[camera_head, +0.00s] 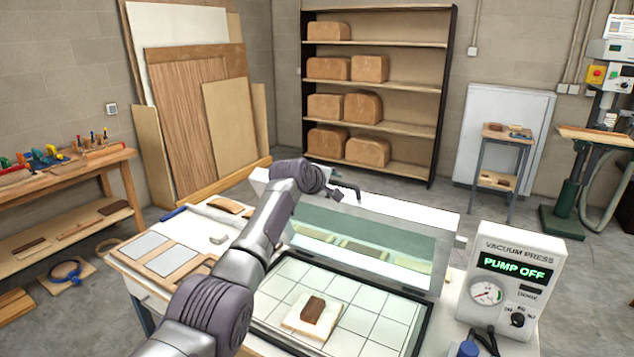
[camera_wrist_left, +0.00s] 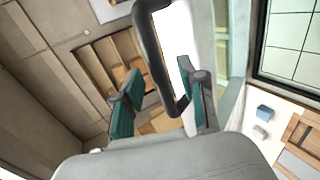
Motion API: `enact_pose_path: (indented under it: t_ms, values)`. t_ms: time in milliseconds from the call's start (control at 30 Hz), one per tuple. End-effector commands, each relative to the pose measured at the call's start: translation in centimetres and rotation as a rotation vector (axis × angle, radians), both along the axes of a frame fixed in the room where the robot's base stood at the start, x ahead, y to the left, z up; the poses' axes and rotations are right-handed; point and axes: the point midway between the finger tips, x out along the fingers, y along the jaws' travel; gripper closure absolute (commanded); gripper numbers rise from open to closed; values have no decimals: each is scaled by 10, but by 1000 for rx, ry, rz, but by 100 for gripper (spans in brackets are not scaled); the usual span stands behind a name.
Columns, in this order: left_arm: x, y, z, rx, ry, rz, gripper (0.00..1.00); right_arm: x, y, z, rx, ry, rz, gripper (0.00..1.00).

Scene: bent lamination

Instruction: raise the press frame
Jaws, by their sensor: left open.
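The press frame (camera_head: 400,212), white with a greenish see-through window, stands raised and tilted at the back of the press bed (camera_head: 378,328). The bed is tiled white with a black border. My left gripper (camera_head: 343,192) is at the frame's top edge, with my left arm reaching across the table. In the left wrist view its teal-padded fingers (camera_wrist_left: 163,92) are apart, with the black handle (camera_wrist_left: 152,50) between them. I cannot tell whether a finger touches the handle. My right gripper is out of view.
A brown block (camera_head: 313,309) lies on a pale square on the bed. The vacuum press control box (camera_head: 512,282) reads "PUMP OFF" at the right. Sheets (camera_head: 144,247) lie at the table's left. Shelves (camera_head: 380,85) stand behind, with clear floor before them.

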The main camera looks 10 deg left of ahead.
Motion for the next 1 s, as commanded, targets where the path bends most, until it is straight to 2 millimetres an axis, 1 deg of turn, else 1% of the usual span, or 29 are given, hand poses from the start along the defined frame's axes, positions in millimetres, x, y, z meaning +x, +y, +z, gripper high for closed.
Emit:
enact_pose_path:
  t_ms: [267, 500, 633, 800, 1000]
  values:
    - [-29, 8, 13, 1, -1, 1, 59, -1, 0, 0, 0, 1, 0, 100]
    - [-60, 17, 28, 0, -1, 3, 59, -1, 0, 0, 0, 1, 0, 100]
    - [-74, 21, 36, 1, 0, 2, 59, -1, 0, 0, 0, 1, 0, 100]
    - [-85, 24, 41, 2, 2, 3, 59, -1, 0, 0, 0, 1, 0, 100]
    - [-87, 25, 42, 1, 3, 3, 59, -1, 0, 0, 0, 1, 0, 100]
